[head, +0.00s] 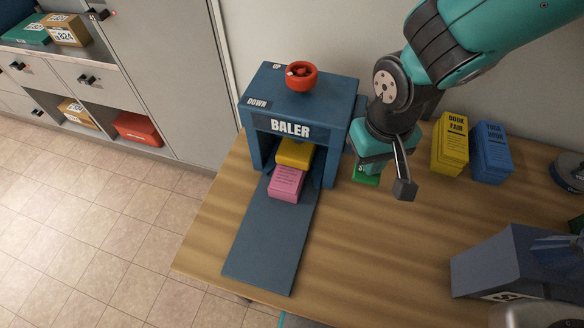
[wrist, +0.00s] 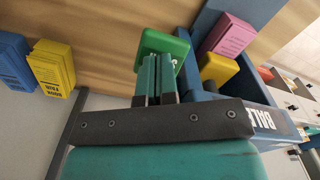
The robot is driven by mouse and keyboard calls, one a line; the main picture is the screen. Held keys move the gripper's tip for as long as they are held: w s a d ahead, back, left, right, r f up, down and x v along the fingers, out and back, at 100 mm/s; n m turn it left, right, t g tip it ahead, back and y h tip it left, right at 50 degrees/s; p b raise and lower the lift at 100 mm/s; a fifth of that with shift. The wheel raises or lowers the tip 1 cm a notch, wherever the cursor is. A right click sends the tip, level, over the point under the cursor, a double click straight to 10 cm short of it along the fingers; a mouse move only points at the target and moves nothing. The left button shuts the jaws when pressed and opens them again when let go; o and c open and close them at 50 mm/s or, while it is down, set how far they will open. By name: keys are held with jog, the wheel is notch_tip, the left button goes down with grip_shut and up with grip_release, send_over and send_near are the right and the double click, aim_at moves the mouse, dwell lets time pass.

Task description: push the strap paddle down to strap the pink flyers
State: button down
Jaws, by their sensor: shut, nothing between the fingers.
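The blue baler (head: 257,86) stands on the wooden table, with UP and DOWN labels and a red knob (head: 301,77) on top. The pink flyers (head: 286,184) lie at its mouth, with a yellow block (head: 294,153) at their far end, partly under the baler. They also show in the wrist view (wrist: 230,34). A green pad (head: 366,179), which looks like the strap paddle, is beside the baler's right side. My gripper (head: 370,165) is shut and empty, its fingers pointing down over the green pad (wrist: 164,42). I cannot tell whether they touch.
A yellow BOOK FAIR stack (head: 450,145) and a blue stack (head: 491,152) stand to the right. A grey-blue box (head: 490,268) is at the front right. A blue ramp (head: 268,240) runs from the baler toward the front. The table's middle is clear.

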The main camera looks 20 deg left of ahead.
jog(key=shift+f, duration=0.1)
jog(key=shift+f+b, duration=0.35)
jog(key=shift+f, duration=0.25)
jog(key=shift+w+f, duration=0.1)
jog(key=shift+f, duration=0.15)
jog(key=shift+r, duration=0.15)
dwell(0.7)
notch_tip(320, 180, up, 11)
jog(key=p, duration=0.9)
dwell(0.3)
